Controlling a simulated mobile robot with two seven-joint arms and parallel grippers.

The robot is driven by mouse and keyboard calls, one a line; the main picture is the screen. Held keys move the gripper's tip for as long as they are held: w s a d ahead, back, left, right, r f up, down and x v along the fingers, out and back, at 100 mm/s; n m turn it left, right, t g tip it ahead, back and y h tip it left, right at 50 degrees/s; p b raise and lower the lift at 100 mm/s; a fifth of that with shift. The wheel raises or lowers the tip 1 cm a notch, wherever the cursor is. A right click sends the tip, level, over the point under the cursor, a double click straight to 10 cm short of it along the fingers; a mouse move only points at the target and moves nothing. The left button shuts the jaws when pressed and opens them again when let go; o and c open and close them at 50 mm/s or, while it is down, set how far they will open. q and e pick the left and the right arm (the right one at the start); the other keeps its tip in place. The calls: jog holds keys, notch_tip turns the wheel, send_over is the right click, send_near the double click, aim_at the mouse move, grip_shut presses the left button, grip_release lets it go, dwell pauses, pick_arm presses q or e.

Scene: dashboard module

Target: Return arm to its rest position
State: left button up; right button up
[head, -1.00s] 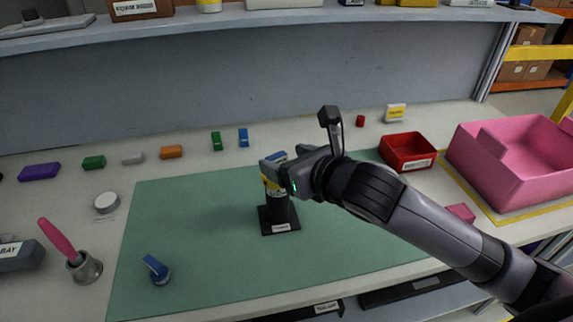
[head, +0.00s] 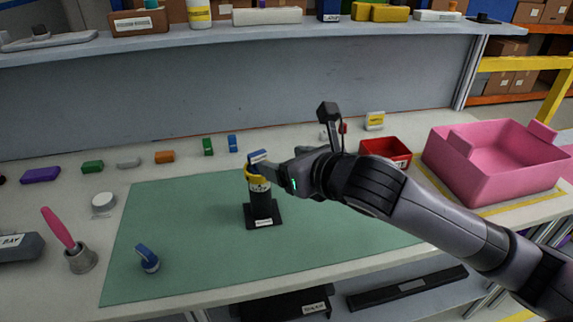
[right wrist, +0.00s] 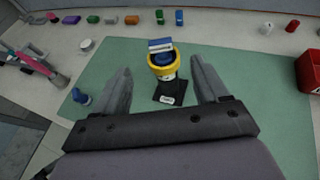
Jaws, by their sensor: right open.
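My right gripper (head: 268,172) is above the green mat (head: 180,240), at the right side of a black post-like fixture (head: 262,210). The fixture has a yellow ring (head: 257,177) and a blue-and-white top piece (head: 258,156). In the right wrist view the fingers (right wrist: 160,84) are spread wide and empty, and the fixture with its yellow ring (right wrist: 162,72) stands ahead between them, apart from both. A blue knob-like part (head: 148,259) sits on the mat at the front left. My left gripper is not in view.
A red bin (head: 386,147) and a large pink bin (head: 490,172) stand at the right. Small coloured blocks line the back of the table. A pink-handled tool (head: 62,230) stands in a holder at the left. A shelf (head: 270,20) crosses behind. The mat's left part is mostly clear.

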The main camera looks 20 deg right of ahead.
dwell(0.4)
jog(key=s+d+f+n+g+h, duration=0.1)
jog(key=s+d+f+n+g, duration=0.2)
jog(key=s+f+n, duration=0.75)
jog(key=s+d+f+n+g+h, duration=0.25)
jog(key=s+d+f+n, duration=0.2)
jog(key=s+n, duration=0.6)
jog(key=s+d+f+n+g+h, duration=0.1)
jog(key=s+d+f+n+g, duration=0.25)
jog(key=s+f+n, duration=0.75)
jog(key=w+a+f+n+t+y, duration=0.2)
jog(key=w+f+t, duration=0.4)
jog(key=w, duration=0.3)
jog(key=shift+w+a+t, duration=0.3)
jog(key=shift+w+a, duration=0.1)
jog(key=shift+a, duration=0.3)
